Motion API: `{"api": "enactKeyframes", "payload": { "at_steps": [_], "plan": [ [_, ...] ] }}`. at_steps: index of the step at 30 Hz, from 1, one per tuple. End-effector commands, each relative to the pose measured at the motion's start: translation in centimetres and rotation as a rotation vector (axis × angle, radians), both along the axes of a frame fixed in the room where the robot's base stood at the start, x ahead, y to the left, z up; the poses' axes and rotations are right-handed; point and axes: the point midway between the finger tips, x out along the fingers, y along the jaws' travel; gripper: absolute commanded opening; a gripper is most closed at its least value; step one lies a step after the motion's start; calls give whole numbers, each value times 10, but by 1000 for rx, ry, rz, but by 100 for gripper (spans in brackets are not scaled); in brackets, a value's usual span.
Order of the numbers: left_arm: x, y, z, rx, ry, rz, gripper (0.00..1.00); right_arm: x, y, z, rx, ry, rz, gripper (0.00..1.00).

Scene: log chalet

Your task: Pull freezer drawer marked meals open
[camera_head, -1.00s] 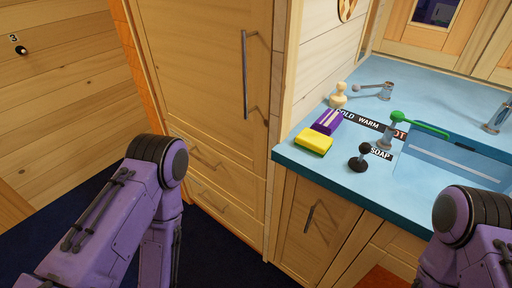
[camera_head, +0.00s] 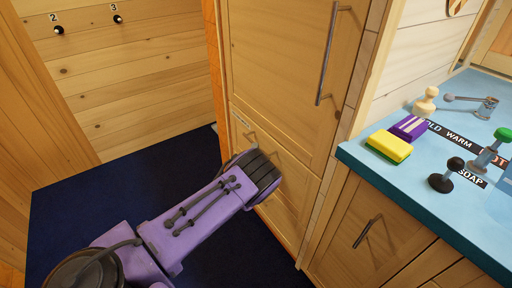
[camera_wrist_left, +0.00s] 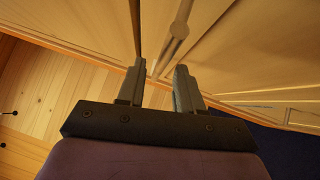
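A tall wooden cabinet has a door above and two drawers below in the head view. The upper drawer (camera_head: 300,172) has a small label (camera_head: 241,118) too small to read; the lower drawer (camera_head: 290,210) is partly covered by my left arm. I cannot tell which drawer is marked meals. Both look shut. My left gripper is hidden in the head view behind its arm. In the left wrist view my left gripper (camera_wrist_left: 160,68) is open, its fingers apart, with a bar handle (camera_wrist_left: 181,25) running down toward the gap between them. My right gripper is not in view.
The tall door's long vertical handle (camera_head: 328,55) is above the drawers. A blue counter (camera_head: 415,190) with a yellow sponge (camera_head: 388,147), a purple box (camera_head: 409,127) and taps stands at the right. Dark blue floor (camera_head: 95,195) lies open at the left.

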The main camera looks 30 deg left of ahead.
Motion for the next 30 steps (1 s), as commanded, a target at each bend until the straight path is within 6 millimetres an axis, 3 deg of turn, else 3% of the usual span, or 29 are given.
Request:
{"api": "enactKeyframes", "payload": {
  "at_steps": [6, 15, 19, 30],
  "plan": [
    [28, 13, 3, 1, 3, 2, 36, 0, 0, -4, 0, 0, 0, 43],
    [33, 15, 4, 2, 5, 1, 36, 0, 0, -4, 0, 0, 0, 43],
    [33, 15, 4, 2, 5, 1, 0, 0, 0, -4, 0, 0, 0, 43],
    [28, 19, 5, 2, 5, 3, 0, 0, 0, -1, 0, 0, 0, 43]
  ]
}}
